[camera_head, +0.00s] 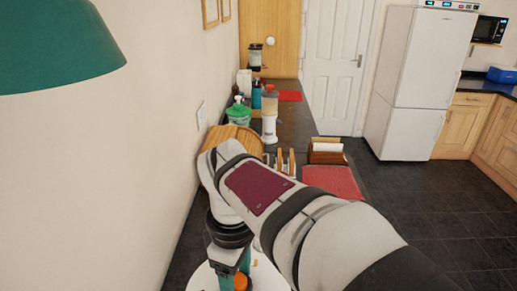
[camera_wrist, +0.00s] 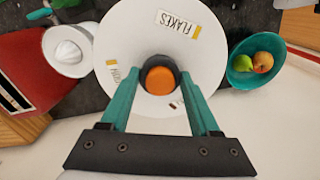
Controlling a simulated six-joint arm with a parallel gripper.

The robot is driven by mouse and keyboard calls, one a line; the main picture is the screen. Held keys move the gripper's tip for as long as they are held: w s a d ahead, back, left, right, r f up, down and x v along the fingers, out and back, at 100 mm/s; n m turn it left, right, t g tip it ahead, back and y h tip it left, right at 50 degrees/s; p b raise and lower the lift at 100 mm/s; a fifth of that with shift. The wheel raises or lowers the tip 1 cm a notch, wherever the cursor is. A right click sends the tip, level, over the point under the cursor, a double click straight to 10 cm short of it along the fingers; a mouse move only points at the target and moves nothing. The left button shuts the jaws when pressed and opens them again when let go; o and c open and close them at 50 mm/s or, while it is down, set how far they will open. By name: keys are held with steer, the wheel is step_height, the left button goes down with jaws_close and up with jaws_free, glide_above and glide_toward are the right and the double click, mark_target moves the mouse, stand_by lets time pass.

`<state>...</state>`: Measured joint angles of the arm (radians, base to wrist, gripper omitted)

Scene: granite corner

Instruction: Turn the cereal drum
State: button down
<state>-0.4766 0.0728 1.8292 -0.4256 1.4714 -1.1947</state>
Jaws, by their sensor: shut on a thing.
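The cereal drum (camera_wrist: 140,30) is a white round body seen from above in the wrist view. It has a label reading "FLAKES", other labels partly in view, and an orange knob (camera_wrist: 160,79) in a dark ring at its centre. My gripper (camera_wrist: 161,84) has its teal fingers on both sides of this centre and is shut on the knob; the exact contact is hard to see. In the head view, part of the white drum (camera_head: 203,279) and the orange knob (camera_head: 241,282) show below my gripper (camera_head: 230,280). My arm hides much of the drum there.
A teal bowl (camera_wrist: 237,78) with a pear and an apple stands close right of the drum. A white juicer (camera_wrist: 67,50) and a red appliance (camera_wrist: 22,75) are on its left. A wall rises along the counter's left. A red mat (camera_head: 335,181) lies farther back.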

steer(key=n, duration=0.6)
steer(key=shift+r, duration=0.1)
steer(key=shift+n, duration=0.4)
stand_by(0.3)
steer(key=shift+c, duration=0.6)
jaws_free()
step_height(320, 180, up, 16)
